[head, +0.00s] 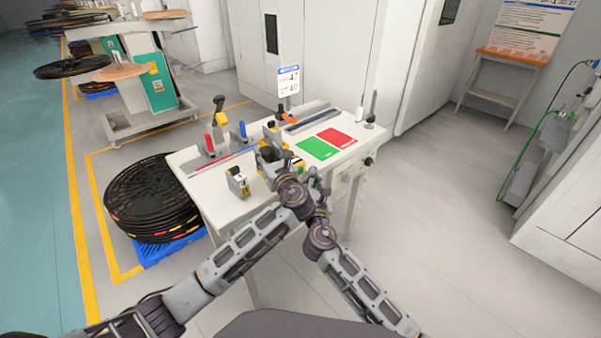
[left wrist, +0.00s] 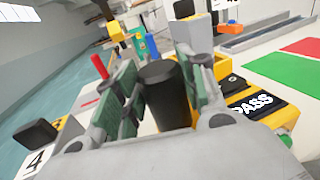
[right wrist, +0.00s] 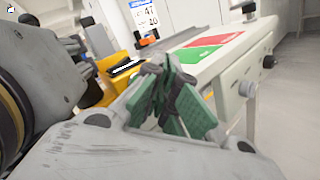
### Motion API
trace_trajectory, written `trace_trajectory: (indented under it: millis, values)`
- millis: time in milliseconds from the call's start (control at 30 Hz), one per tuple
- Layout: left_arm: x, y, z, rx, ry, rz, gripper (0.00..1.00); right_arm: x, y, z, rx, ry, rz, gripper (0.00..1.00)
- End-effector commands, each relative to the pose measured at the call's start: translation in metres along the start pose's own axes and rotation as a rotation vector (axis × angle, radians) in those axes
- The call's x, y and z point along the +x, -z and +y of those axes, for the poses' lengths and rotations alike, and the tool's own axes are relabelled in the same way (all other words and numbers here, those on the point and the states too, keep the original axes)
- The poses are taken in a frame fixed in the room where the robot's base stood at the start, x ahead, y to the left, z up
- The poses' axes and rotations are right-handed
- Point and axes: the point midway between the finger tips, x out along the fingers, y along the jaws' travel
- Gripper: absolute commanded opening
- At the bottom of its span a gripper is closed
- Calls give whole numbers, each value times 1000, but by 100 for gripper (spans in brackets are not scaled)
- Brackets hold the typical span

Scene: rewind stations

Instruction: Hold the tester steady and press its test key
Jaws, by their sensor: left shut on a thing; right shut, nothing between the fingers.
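The tester (left wrist: 228,88) is a yellow body with a black panel reading PASS, right of my left gripper's fingers in the left wrist view. A green part (left wrist: 287,140) shows at its near edge; I cannot tell if this is the test key. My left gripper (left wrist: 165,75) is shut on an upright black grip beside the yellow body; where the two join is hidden. In the head view my left gripper (head: 271,156) covers much of the tester. My right gripper (right wrist: 172,85) is shut and empty, with the tester's yellow side (right wrist: 122,82) beyond and left of its fingers.
The white table (head: 215,205) carries a green and a red field (head: 334,138), a rail, and red, blue and yellow-topped posts. A small device with a black top (head: 237,182) stands left of my grippers. Black reels (head: 152,200) lie stacked left of the table.

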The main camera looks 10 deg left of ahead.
Motion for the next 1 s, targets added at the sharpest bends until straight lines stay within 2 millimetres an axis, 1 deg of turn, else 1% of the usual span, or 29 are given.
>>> trace_trajectory:
  millis: [33,267,1000]
  values:
    - [2,3,1,7,-5,0,4,-2,-1,11,6,-17,-1,0]
    - [2,3,2,7,-6,0,4,-4,-3,9,6,-17,-2,0]
    - [1,2,1,5,-3,2,4,-37,-20,-17,2,-4,-2,0]
